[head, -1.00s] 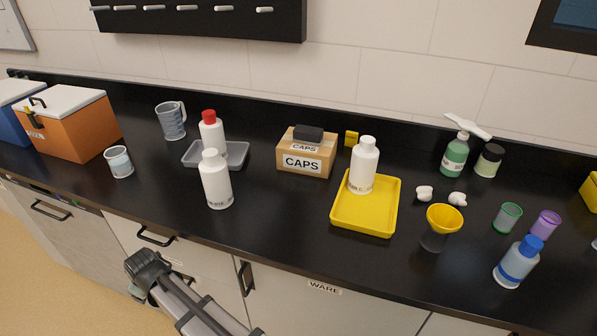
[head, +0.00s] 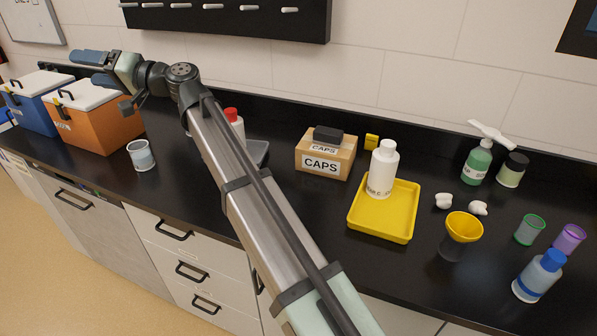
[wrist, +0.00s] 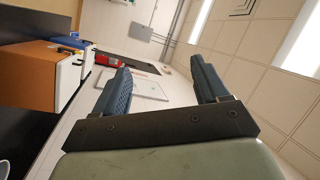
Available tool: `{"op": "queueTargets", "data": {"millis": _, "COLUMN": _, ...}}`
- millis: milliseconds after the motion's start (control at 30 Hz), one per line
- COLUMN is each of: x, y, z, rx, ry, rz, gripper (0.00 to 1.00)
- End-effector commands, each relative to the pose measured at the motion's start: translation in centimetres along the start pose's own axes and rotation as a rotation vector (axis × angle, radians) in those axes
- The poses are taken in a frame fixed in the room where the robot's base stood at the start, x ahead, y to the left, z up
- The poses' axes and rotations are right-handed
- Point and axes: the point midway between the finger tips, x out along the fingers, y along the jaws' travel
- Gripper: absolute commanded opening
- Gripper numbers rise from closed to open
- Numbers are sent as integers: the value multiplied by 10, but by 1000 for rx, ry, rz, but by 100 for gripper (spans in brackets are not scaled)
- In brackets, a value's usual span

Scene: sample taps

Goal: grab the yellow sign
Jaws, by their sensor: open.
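No object that I can clearly make out as a yellow sign is in either view. My gripper (head: 86,68) is raised above the blue and orange boxes at the left, far from that block. In the wrist view my gripper (wrist: 160,66) is open, with two dark blue fingers apart and nothing between them.
The orange box (head: 97,128) and blue box (head: 36,110) stand at the left. The CAPS box (head: 325,157), yellow tray (head: 363,225) with a white bottle (head: 382,170), and yellow funnel (head: 463,228) stand right of my arm. My arm hides part of the counter.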

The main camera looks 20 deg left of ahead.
Motion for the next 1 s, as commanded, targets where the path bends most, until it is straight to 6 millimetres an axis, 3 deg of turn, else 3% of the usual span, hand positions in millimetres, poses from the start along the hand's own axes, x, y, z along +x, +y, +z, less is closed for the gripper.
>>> {"op": "queueTargets", "data": {"millis": 133, "x": -25, "y": -40, "z": -51, "rx": 70, "ry": 80, "rz": -93, "gripper": 74}}
{"op": "queueTargets", "data": {"millis": 367, "x": -75, "y": -48, "z": -96, "rx": 155, "ry": 159, "rz": -127, "gripper": 74}}
{"op": "queueTargets", "data": {"millis": 567, "x": -133, "y": -23, "z": -123, "rx": 221, "ry": 224, "rz": -85, "gripper": 74}}
{"op": "queueTargets", "data": {"millis": 667, "x": -173, "y": -1, "z": -135, "rx": 260, "ry": 264, "rz": -41, "gripper": 74}}
{"op": "queueTargets", "data": {"millis": 1000, "x": -339, "y": 83, "z": -162, "rx": 423, "ry": 447, "rz": 138, "gripper": 74}}
